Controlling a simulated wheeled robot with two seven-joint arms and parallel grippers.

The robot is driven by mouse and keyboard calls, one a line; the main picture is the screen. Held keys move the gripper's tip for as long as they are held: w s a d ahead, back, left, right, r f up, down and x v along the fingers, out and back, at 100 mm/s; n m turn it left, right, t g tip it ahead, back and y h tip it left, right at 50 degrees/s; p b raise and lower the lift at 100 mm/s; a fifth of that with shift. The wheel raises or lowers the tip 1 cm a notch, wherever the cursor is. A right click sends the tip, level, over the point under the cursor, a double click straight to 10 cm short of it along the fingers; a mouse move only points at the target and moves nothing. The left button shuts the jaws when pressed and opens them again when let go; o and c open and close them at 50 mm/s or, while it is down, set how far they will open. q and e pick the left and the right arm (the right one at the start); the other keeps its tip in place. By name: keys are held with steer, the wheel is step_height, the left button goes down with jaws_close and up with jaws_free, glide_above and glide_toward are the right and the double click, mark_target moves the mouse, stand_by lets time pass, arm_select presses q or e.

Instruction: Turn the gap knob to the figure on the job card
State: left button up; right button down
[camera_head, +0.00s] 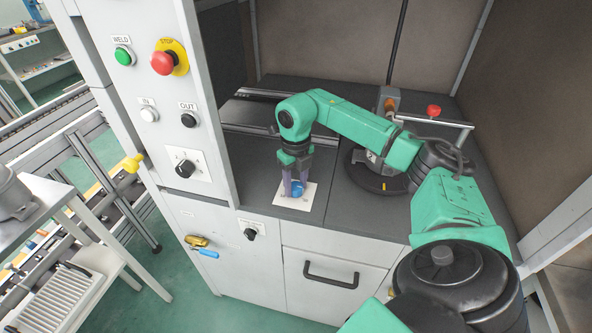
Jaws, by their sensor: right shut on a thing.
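A blue knob (297,188) sits on a white dial plate (283,203) on the dark bench top, and it looks like the gap knob. The plate's marks are too small to read. My right gripper (296,190) points down over the plate, its purple-grey fingers shut on the blue knob and hiding part of it. The knob's pointer cannot be made out. No job card can be made out. My left gripper is not in view.
A cabinet post at left carries a green WELD button (123,55), a red STOP button (164,62), IN and OUT buttons and a black rotary knob (186,166). A round black fixture (370,181) stands behind my right arm. A drawer handle (331,275) juts out below.

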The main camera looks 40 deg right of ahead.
steer(key=m, duration=0.5)
steer(key=shift+w+d+r+p, duration=0.1)
steer(key=shift+w+r+p, duration=0.15)
steer(key=shift+p, duration=0.1)
stand_by(0.3)
steer(key=c, duration=0.6)
jaws_free()
steer(key=shift+o, duration=1.3)
steer(key=shift+s, duration=0.1)
steer(key=shift+f, duration=0.15)
